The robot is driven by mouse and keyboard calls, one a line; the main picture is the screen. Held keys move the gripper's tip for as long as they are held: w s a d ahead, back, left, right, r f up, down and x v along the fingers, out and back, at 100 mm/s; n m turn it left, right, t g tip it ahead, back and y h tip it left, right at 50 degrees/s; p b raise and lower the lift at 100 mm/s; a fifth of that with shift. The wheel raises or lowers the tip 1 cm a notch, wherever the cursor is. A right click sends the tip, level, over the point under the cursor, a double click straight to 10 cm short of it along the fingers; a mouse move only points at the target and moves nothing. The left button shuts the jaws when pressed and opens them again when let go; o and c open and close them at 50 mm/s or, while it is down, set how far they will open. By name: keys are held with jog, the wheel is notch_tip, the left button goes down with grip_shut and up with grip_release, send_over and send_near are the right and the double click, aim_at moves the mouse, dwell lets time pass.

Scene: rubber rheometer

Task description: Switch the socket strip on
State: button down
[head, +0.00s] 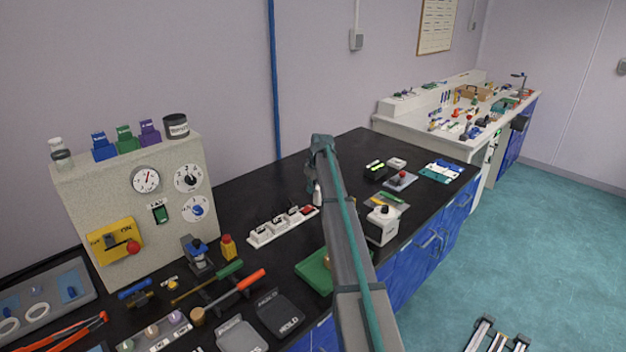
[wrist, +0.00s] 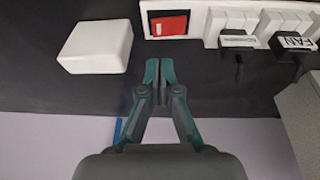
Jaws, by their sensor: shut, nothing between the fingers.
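The socket strip (head: 284,227) is a white bar on the black bench, with dark plugs along it and a red switch (head: 308,210) at its right end. My gripper (wrist: 160,66) is shut and empty. Its fingertips show just below the red switch in that picture, apart from it in the image; their height above the bench is hard to tell. In the head view my arm hides most of the gripper.
A white block (wrist: 95,47) lies left of the fingertips in the wrist view. In the head view a grey instrument panel (head: 85,200) stands left and a white device (head: 382,226) stands right of my arm.

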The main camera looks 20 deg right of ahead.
aim_at(310, 206)
jog(key=x, duration=0.2)
jog(key=p+x, duration=0.1)
jog(key=x, duration=0.2)
jog(key=shift+s+d+f+p, duration=0.2)
jog(key=shift+f+p, duration=0.1)
jog(key=shift+f, duration=0.1)
jog(key=shift+d+f, duration=0.15)
jog(key=shift+f, duration=0.75)
